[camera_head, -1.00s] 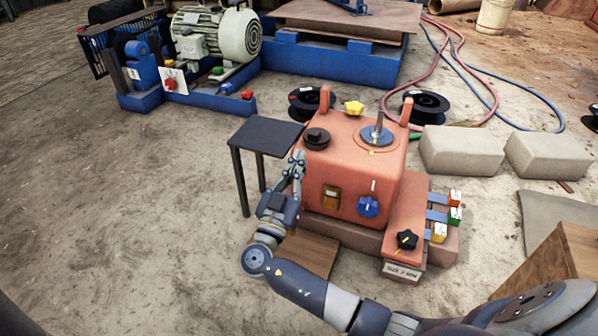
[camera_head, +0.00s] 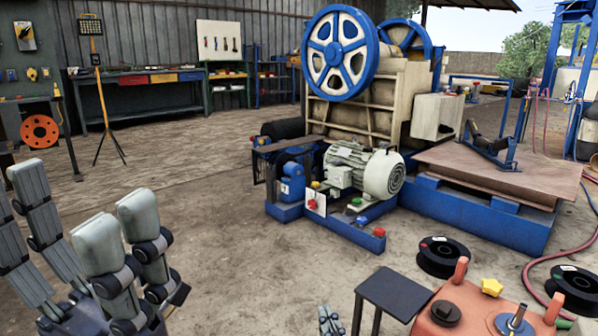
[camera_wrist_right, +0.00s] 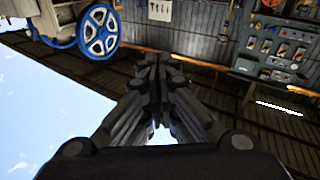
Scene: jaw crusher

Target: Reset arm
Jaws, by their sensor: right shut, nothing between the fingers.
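The tip of my right gripper (camera_head: 329,320) shows small at the bottom edge of the head view, left of the small black table and apart from it. Its arm is cut off below the frame. In the right wrist view my right gripper (camera_wrist_right: 153,62) has its fingers drawn together, with nothing held. My left gripper (camera_head: 72,225) is large and close at the lower left of the head view. Its grey-padded fingers stand apart, with nothing seen between them, and part of it is cut off by the frame.
The black table (camera_head: 395,293) and the orange control box (camera_head: 468,305) stand at bottom right. Behind are a pale motor (camera_head: 380,172) on a blue frame and the crusher with its blue wheel (camera_head: 338,52). Two black reels (camera_head: 442,256) lie right. The central floor is clear.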

